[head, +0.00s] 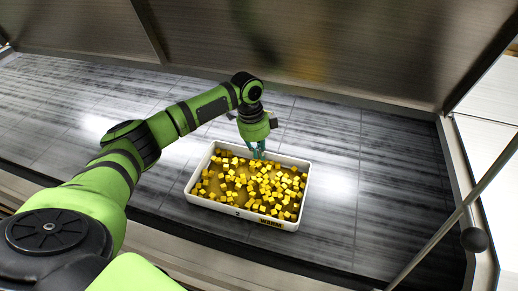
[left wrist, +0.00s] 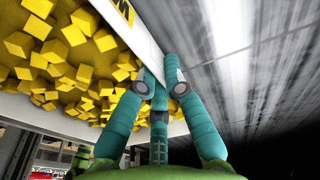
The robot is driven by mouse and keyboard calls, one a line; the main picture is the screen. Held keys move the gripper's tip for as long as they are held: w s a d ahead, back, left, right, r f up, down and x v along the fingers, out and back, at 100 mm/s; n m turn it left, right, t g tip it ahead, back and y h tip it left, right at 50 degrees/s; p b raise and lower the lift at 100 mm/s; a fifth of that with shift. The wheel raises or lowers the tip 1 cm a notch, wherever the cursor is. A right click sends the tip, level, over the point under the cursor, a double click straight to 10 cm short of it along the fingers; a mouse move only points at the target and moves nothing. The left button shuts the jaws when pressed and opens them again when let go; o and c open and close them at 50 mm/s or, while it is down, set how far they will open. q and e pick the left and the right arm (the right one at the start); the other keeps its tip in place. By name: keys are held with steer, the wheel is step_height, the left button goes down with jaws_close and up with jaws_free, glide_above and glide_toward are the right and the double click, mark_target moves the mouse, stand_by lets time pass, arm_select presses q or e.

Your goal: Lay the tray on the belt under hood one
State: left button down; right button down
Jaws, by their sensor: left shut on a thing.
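A white shallow tray (head: 217,207) filled with yellow cubes is over the dark, streaked belt (head: 350,215) in the middle of the head view. It looks level, and I cannot tell whether its underside touches the belt. My left gripper (head: 258,153) reaches down to the tray's far wall, with its fingers shut on the rim. In the left wrist view, the fingers (left wrist: 160,88) straddle the white tray wall (left wrist: 147,42), with cubes on one side and grey belt on the other. My right gripper is not in view.
A large metal hood panel (head: 300,40) hangs over the back of the belt. A metal frame (head: 452,160) and a thin rod with a dark knob (head: 474,239) stand at the right. A pale rail runs along the belt's front edge. The belt is clear on both sides of the tray.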

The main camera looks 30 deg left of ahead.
arm_select(q)
steer(key=shift+r, duration=0.1)
steer(key=c, duration=1.3)
jaws_free()
steer(key=shift+c, duration=0.2)
step_height(320, 180, up, 12)
steer(key=a+b, duration=0.1)
steer(key=b, duration=0.2)
steer(key=shift+s+a, duration=0.2)
steer(key=shift+a, duration=0.1)
